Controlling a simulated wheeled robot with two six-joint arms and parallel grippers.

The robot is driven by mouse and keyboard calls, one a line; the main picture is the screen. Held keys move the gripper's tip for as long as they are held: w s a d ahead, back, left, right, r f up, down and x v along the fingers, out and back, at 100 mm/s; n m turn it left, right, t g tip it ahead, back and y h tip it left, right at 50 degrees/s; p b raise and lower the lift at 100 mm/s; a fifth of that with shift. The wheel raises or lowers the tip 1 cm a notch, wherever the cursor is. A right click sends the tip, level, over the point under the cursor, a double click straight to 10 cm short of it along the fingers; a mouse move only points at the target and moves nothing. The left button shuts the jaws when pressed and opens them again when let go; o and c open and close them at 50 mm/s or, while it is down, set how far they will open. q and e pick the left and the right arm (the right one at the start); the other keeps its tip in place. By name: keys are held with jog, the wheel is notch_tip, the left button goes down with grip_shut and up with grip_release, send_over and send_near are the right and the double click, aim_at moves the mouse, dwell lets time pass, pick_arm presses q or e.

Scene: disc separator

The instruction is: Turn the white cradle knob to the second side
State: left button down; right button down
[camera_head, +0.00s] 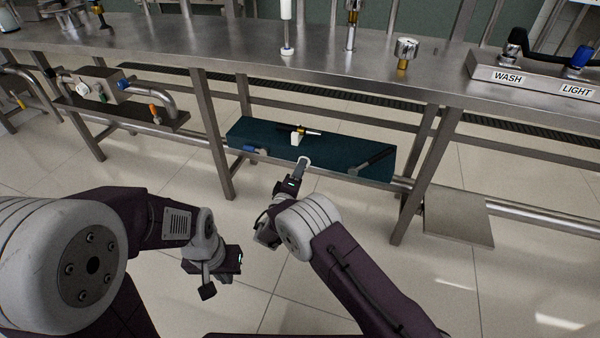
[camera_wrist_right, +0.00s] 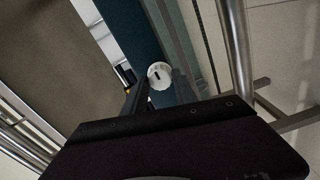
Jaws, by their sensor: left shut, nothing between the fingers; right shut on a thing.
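The white cradle knob (camera_head: 304,160) is at the front edge of the dark teal lower shelf (camera_head: 345,148). In the right wrist view the round white knob (camera_wrist_right: 160,72) shows a dark slot on its face. My right gripper (camera_head: 299,171) reaches up to it, its fingers shut on the knob, one finger on each side. Behind the knob, a small white cradle (camera_head: 296,139) carries a black and brass rod (camera_head: 300,130). My left gripper (camera_head: 239,259) is shut and empty, low over the floor, away from the shelf.
A blue-ended tool (camera_head: 252,150) and a dark handle (camera_head: 372,161) lie on the shelf either side of the cradle. Steel bench legs (camera_head: 213,135) flank the shelf.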

jog(key=shift+f, duration=0.1)
dwell(0.5)
jog(key=c, duration=1)
grip_release()
jog(key=p+v, duration=0.4)
jog(key=v, duration=0.5)
